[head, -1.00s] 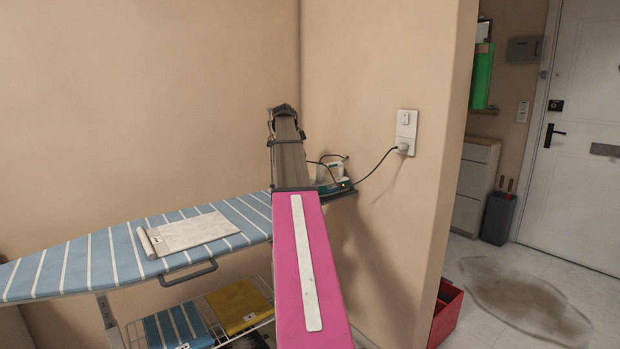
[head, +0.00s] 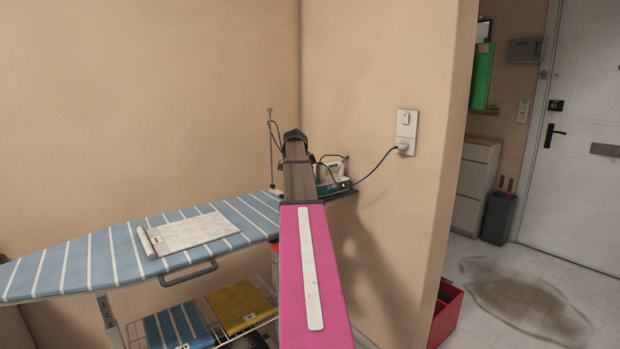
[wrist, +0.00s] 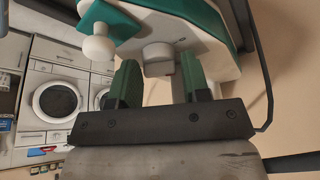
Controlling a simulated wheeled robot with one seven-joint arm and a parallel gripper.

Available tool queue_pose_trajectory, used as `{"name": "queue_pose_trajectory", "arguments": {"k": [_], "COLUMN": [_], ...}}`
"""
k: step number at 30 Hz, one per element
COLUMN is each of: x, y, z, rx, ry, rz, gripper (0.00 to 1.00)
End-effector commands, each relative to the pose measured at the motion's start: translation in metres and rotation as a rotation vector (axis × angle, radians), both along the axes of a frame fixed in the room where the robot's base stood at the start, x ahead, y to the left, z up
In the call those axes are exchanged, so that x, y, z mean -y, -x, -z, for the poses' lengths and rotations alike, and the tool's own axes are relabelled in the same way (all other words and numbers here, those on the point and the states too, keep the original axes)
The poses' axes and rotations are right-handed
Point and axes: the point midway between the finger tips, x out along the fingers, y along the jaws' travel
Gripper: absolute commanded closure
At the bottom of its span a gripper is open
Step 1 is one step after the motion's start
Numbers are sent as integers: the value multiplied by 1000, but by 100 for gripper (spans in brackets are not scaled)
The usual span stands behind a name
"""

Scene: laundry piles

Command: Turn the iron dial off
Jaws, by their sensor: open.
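The green and white iron (head: 326,186) sits at the right end of the ironing board, partly hidden behind my arm in the head view. A small orange-red light shows on its side. In the wrist view the iron (wrist: 205,25) fills the upper right. Its short grey dial (wrist: 158,59) points toward my gripper (wrist: 159,70). My gripper is open, with one green finger on each side of the dial. I cannot tell whether the fingers touch it. A white round knob (wrist: 98,47) stands left of the fingers. My gripper is hidden in the head view.
The blue striped ironing board (head: 75,265) carries a folded white cloth (head: 188,234). A cord runs from the iron to the wall outlet (head: 405,135). A thin upright rod (head: 270,150) stands left of my arm. A red bin (head: 447,312) is on the floor at right.

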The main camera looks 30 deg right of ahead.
Motion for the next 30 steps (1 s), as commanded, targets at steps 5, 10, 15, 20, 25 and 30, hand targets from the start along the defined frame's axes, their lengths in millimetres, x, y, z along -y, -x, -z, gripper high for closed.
{"name": "queue_pose_trajectory", "arguments": {"k": [5,10,15,20,25,30], "x": [0,0,0,-1,-1,-1], "y": [0,0,0,1,2,2], "z": [0,0,-1,-1,-1,-1], "rx": [0,0,0,0,1,1], "ry": [0,0,0,0,0,1], "rz": [0,0,-11,-63,-165,-285], "gripper": [60,92,91,91,91,91]}}
